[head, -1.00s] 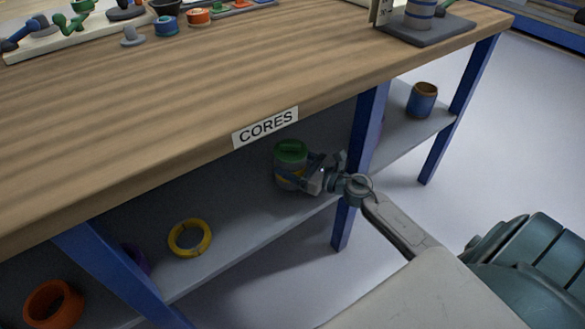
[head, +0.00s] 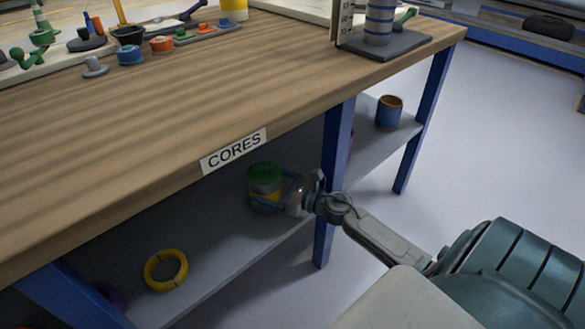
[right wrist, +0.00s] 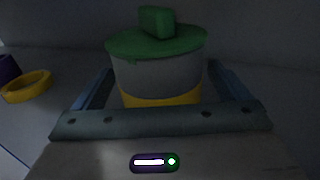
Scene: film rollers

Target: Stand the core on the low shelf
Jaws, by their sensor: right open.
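The core (head: 265,185) is a grey cylinder with a green top and a yellow band. It stands upright on the low shelf (head: 215,235), under the table's edge near the CORES label (head: 234,151). My right gripper (head: 268,196) is open, with its fingers on either side of the core's lower part. In the right wrist view the core (right wrist: 160,73) is upright between the fingers, its green knob on top; its base is hidden behind the gripper's crossbar. My left gripper is not in view.
A yellow ring (head: 166,271) lies on the shelf to the left. A blue table leg (head: 337,150) stands just right of my gripper. A blue cup-like core (head: 389,112) is on the shelf beyond it. The tabletop (head: 130,130) overhangs the shelf.

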